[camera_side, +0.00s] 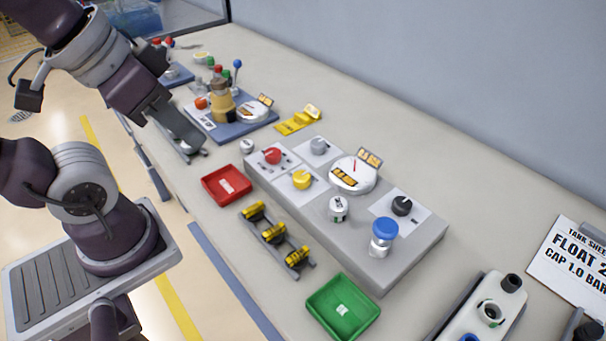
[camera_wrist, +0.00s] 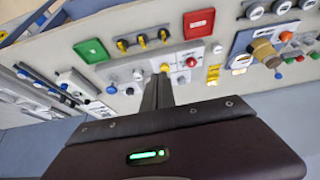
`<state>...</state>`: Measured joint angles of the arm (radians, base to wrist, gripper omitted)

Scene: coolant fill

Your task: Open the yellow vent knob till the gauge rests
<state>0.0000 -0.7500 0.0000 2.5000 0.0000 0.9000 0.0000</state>
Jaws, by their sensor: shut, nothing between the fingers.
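The yellow vent knob (camera_side: 301,180) sits on a white plate on the grey block (camera_side: 408,253), near the red knob (camera_side: 272,156). In the wrist view the yellow knob (camera_wrist: 165,67) shows just beyond my fingertips. The round white gauge (camera_side: 345,184) with a red needle is right of the yellow knob; its reading is too small to tell. My gripper (camera_side: 193,152) is shut and empty, up and left of the block, well apart from the knob. In the wrist view my gripper's fingers (camera_wrist: 157,78) hide part of the block.
On the block are a grey knob (camera_side: 319,146), a black knob (camera_side: 402,205), a white cap (camera_side: 338,208) and a blue-capped bottle (camera_side: 384,236). A red tray (camera_side: 227,184), yellow clips (camera_side: 274,233) and a green tray (camera_side: 342,308) lie in front. A blue-based fixture (camera_side: 236,130) stands farther back.

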